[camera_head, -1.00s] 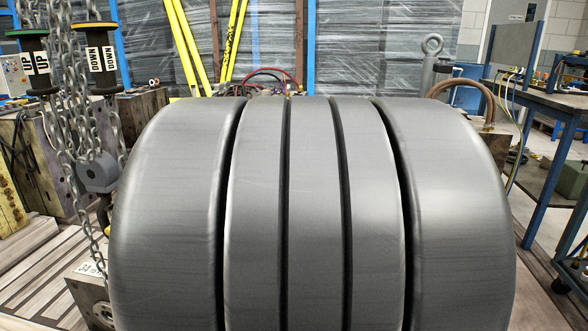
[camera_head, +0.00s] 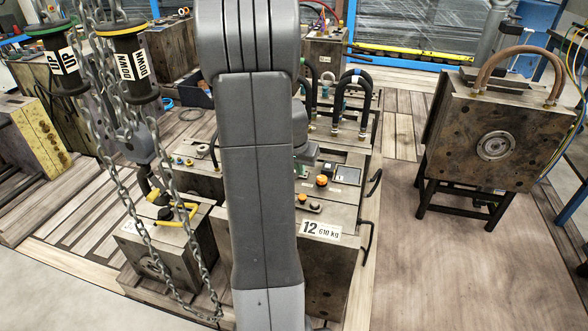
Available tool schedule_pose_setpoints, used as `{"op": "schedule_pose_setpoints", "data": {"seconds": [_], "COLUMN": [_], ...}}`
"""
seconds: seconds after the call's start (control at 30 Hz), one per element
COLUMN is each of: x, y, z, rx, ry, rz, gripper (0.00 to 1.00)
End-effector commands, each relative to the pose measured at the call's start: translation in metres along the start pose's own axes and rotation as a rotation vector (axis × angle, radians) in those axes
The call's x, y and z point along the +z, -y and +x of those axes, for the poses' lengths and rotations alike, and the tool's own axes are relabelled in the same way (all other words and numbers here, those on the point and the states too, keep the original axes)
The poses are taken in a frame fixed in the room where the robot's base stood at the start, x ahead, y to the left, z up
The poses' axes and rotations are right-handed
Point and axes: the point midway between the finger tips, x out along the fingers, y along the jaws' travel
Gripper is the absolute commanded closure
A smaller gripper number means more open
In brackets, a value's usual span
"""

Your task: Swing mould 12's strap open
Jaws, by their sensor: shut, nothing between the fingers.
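Mould 12 (camera_head: 330,262) is a dark steel block bearing a white label reading "12 610 kg", standing in the middle of the head view. My grey arm crosses in front of it and hides its left part. On its top are an orange knob (camera_head: 321,181), smaller knobs and a pale framed plate (camera_head: 348,173). I cannot pick out the strap for certain; part of the top is behind my arm. Dark bent handles stick out on its right side. My gripper's fingers do not show; a small grey part of my arm's end appears right of the forearm.
Chains with UP and DOWN handles (camera_head: 125,60) hang at the left, over a smaller mould with a yellow handle (camera_head: 180,214). A mould on a black stand (camera_head: 500,135) with a brown hose is at the right. Wooden floor (camera_head: 440,250) is clear between them.

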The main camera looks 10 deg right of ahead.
Motion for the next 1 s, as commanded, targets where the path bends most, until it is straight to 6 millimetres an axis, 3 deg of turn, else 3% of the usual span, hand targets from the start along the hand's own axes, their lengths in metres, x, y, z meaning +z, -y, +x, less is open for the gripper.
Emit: {"op": "schedule_pose_setpoints", "data": {"seconds": [0.03, 0.33, 0.6, 1.0], "x": [0.002, 0.002, 0.033, 0.038], "y": [0.0, 0.0, 0.0, 0.0], "z": [0.015, 0.079, 0.065, 0.061], "rx": [0.002, 0.001, -0.001, -0.001], "ry": [0.003, 0.003, 0.0, 0.001], "rz": [0.0, -0.001, -0.003, -0.001], "gripper": [1.0, 1.0, 1.0, 1.0]}}
